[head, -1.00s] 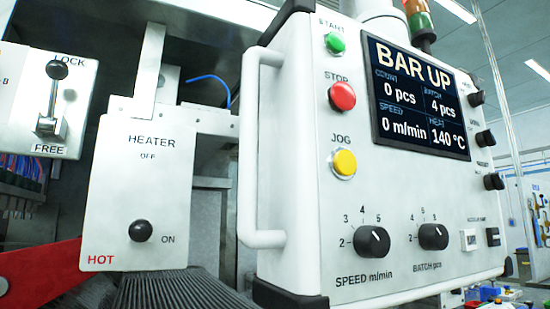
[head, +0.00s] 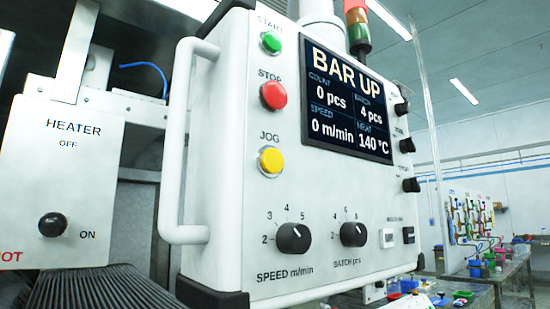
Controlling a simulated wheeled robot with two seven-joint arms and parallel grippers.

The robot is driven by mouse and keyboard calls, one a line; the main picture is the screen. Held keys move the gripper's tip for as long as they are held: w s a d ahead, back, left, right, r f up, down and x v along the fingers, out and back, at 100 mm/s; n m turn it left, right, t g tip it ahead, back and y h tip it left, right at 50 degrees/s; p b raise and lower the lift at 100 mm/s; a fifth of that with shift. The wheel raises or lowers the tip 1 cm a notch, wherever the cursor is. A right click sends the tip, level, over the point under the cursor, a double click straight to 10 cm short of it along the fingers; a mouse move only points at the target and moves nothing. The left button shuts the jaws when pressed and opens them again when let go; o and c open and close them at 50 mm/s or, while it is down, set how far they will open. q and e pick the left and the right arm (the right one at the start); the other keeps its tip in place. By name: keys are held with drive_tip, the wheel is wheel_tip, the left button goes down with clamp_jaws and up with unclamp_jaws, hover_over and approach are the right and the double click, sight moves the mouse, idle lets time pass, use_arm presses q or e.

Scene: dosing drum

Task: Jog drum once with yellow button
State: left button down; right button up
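The yellow JOG button (head: 271,161) is on the front of the white control box (head: 225,215), below the red STOP button (head: 273,95) and the green START button (head: 271,42). The display (head: 345,105) reads BAR UP, 0 pcs, batch 4 pcs, 0 m/min and 140 °C. Neither of my grippers is in the head view. Nothing touches the yellow button.
A white handle (head: 182,140) stands out from the box's left edge. The heater panel (head: 60,180), with its black switch at ON, is at the left. SPEED (head: 293,237) and BATCH (head: 353,233) knobs sit below the buttons. A bench with coloured bins (head: 480,268) is at the right.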

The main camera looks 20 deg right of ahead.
clamp_jaws()
idle(1.5)
